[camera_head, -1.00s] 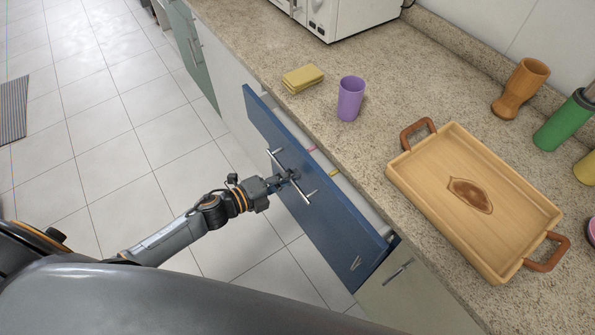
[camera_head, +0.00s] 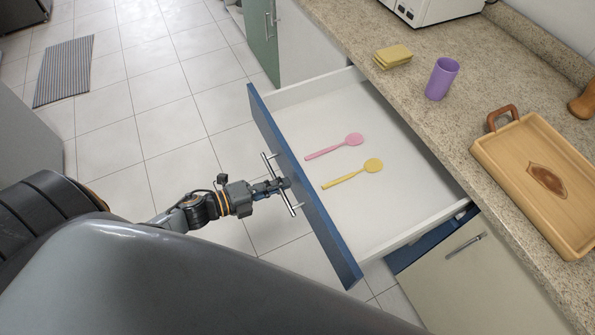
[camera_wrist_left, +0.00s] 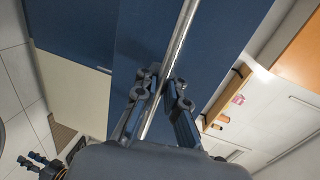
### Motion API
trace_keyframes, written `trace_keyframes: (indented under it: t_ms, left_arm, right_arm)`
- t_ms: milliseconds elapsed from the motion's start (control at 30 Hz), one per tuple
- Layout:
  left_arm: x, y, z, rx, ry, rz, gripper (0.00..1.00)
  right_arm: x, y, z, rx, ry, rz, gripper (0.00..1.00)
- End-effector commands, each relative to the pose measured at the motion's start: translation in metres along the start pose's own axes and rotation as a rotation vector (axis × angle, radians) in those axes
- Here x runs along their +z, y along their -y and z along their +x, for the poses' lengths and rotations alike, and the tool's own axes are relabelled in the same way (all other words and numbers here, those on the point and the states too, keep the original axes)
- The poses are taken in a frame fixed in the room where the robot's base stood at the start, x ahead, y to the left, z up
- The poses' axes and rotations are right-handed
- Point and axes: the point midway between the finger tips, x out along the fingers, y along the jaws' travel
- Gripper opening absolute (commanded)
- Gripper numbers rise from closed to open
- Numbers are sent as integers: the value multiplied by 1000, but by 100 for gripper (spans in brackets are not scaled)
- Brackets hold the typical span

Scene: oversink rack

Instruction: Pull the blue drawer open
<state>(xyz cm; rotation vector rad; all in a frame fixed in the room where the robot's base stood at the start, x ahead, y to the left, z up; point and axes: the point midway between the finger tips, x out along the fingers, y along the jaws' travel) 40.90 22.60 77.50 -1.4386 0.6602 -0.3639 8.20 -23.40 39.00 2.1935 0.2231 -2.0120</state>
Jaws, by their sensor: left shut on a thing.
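The blue drawer (camera_head: 305,190) stands far out from under the counter, its white inside in plain view. A pink spoon (camera_head: 335,146) and a yellow spoon (camera_head: 354,174) lie in it. The drawer's metal bar handle (camera_head: 293,207) runs along the blue front. My left gripper (camera_head: 277,185) is shut on the handle near its middle. In the left wrist view the handle (camera_wrist_left: 181,35) passes between the two fingers (camera_wrist_left: 160,90) in front of the blue panel.
The counter (camera_head: 420,110) holds yellow sponges (camera_head: 393,56), a purple cup (camera_head: 441,78), a wooden tray (camera_head: 545,185) and part of a white appliance (camera_head: 435,8). A cabinet door (camera_head: 465,275) is right of the drawer. A striped mat (camera_head: 64,71) lies on the tiled floor.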

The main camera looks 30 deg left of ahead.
Motion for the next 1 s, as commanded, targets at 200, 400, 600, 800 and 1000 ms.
trace_keyframes:
  t_ms: [200,400,600,800,1000]
  left_arm:
    - [1,-7,-42,-1,2,0,0]
    - [1,-10,-63,-4,1,2,0]
    - [1,-12,-72,-5,1,1,0]
    - [2,-12,-72,-6,1,2,0]
    - [2,-12,-72,-6,1,2,16]
  right_arm:
    - [-6,-6,-2,7,-9,2,34]
    - [-8,-6,-4,7,-11,2,34]
    - [-7,-6,-4,7,-10,2,34]
    - [-6,-4,-4,5,-8,2,34]
    - [-5,-1,-4,1,-7,2,34]
